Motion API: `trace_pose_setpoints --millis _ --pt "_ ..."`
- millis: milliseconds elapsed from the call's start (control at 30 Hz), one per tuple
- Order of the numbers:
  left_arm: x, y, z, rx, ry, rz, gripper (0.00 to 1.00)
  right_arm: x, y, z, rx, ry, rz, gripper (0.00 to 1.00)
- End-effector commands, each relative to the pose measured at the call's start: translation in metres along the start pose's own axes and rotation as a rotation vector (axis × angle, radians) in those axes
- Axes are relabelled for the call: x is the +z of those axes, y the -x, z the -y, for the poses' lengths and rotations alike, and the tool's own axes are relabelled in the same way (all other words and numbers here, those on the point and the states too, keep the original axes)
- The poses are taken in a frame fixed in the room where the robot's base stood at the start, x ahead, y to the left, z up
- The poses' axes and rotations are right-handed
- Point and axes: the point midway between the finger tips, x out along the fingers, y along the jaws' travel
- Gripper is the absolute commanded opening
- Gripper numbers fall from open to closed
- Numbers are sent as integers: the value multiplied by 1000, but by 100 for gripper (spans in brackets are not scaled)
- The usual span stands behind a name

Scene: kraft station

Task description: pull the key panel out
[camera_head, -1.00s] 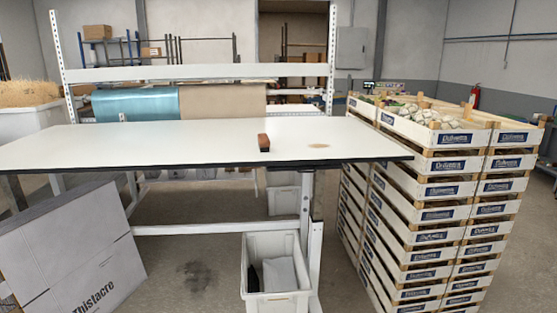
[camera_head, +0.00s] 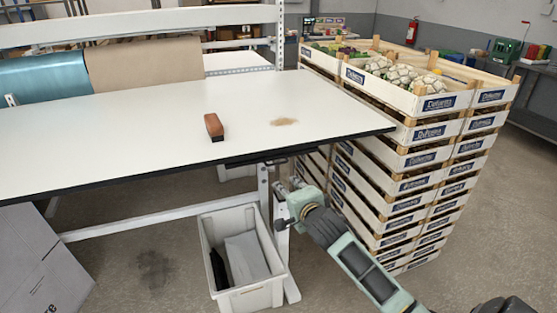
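A thin dark panel (camera_head: 262,158), which looks like the key panel, sits under the front edge of the white tabletop (camera_head: 110,130), near its right end. My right gripper (camera_head: 281,189) reaches in from the lower right and is just below this panel, in front of the table leg. I see no clear contact between them. The fingers are small and seen from behind, so their opening is unclear. My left gripper is out of view.
A brush with a brown top (camera_head: 213,126) lies on the table beside a tan stain (camera_head: 284,122). A white bin (camera_head: 275,290) stands below. Stacked crates (camera_head: 400,185) stand close to the right of my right arm. A grey cardboard box (camera_head: 35,265) is at lower left.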

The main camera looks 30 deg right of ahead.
Motion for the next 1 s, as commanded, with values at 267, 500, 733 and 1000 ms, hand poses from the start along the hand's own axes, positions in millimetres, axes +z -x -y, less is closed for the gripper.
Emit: trace_pose_setpoints --millis 267,500,733,1000 --pt "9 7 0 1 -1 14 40 -5 7 57 -80 -128 0 24" --pt "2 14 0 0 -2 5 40 -5 -29 60 -79 -126 -1 24" --pt "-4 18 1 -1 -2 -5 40 -5 -55 61 -80 -124 0 24" --pt "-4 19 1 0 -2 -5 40 -5 -62 60 -79 -125 1 24"
